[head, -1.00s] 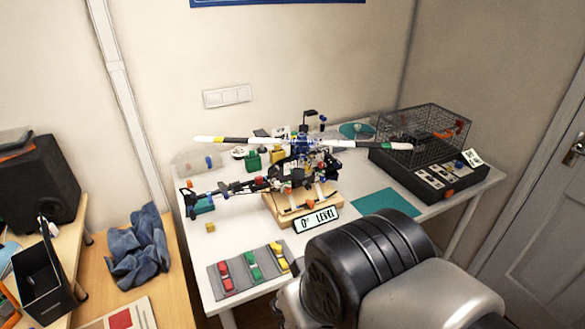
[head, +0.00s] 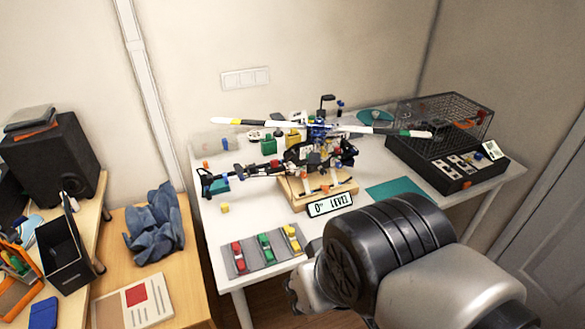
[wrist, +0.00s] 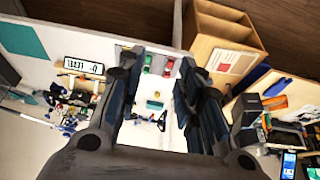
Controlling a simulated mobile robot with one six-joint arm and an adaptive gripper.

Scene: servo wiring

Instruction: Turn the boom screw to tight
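The model helicopter (head: 318,140) stands on a wooden stand on the white table in the head view. Its tail boom (head: 247,172) points to the left. The boom screw is too small to make out. In the wrist view the helicopter (wrist: 80,98) is at the left, beyond my left finger. My gripper (wrist: 158,66) is open, with nothing between its fingers, and is some way above the table. In the head view only a part of it shows, left of my arm, at the table's front.
A grey tray with red, green and yellow items (head: 265,256) lies at the table's front edge. A black wire-cage box (head: 440,150) stands at the right.

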